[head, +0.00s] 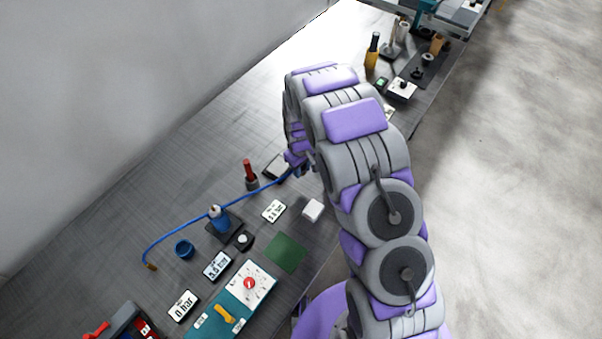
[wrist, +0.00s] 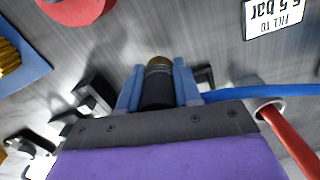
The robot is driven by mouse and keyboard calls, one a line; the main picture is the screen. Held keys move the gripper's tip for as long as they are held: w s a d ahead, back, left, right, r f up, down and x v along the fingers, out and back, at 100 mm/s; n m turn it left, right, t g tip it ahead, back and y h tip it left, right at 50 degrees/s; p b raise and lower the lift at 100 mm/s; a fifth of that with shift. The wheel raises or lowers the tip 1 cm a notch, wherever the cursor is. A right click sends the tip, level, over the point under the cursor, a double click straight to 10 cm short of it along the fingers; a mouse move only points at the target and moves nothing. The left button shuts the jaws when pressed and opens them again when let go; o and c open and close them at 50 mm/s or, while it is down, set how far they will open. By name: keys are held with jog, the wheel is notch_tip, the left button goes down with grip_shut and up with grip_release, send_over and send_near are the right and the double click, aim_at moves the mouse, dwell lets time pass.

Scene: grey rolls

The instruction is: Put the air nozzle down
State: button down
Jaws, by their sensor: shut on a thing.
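My gripper (wrist: 158,88) is shut on the air nozzle (wrist: 157,90), a black cylinder with a brass-coloured tip between its two blue fingers. In the head view my gripper (head: 294,160) is at the end of my arm, over the grey bench, and my arm hides most of it and the nozzle. A blue hose (head: 185,231) runs from near my gripper across the bench to a brass end at the lower left. The hose also shows at the right of the wrist view (wrist: 250,93). I cannot tell how high the nozzle is above the bench.
A red-handled tool (head: 249,172) stands in a dark holder left of my gripper. A blue-topped item (head: 218,218), a blue ring (head: 184,249), a green pad (head: 286,253) and a white block (head: 313,209) are nearer. A yellow bottle (head: 372,55) stands farther back. Bare bench lies along the wall.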

jog(key=f, duration=0.1)
jog(key=a+f, duration=0.1)
jog(key=f, duration=0.1)
jog(key=shift+s+f+b, duration=0.1)
jog(key=shift+f+b, duration=0.1)
jog(key=shift+b, duration=0.15)
jog(key=shift+a+f, duration=0.15)
jog(key=shift+f, duration=0.05)
jog(key=shift+d, duration=0.3)
jog(key=c, duration=1)
grip_release()
jog(key=shift+d+r, duration=0.1)
jog(key=shift+d, duration=0.05)
jog(key=shift+o, duration=1.1)
jog(key=shift+a, duration=0.2)
jog(key=shift+a, duration=0.1)
notch_tip(320, 180, up, 12)
jog(key=shift+p, duration=0.85)
